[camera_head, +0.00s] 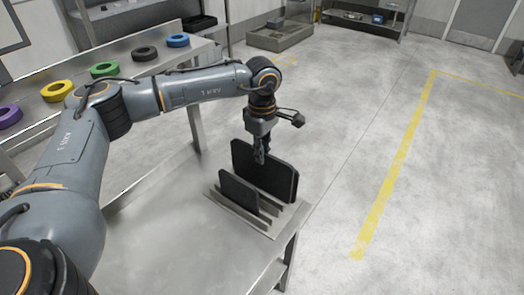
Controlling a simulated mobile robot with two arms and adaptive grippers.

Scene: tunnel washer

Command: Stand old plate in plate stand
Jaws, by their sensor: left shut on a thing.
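My left gripper (261,157) points down and is shut on the top edge of a large dark plate (279,178). The plate is upright with rounded corners, at the rear of the metal plate stand (268,229). Its lower edge is partly hidden, so I cannot tell whether it rests fully in the slot. A smaller dark plate (238,194) stands upright in front of it in the same stand. The slotted stand is on the far right end of the metal table (170,235). My right gripper is out of view.
A shelf behind my arm holds purple (9,116), yellow (56,91), green (104,69), black (144,53) and blue (177,40) rings. The table is clear left of the stand. Open floor with a yellow line (405,150) lies to the right.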

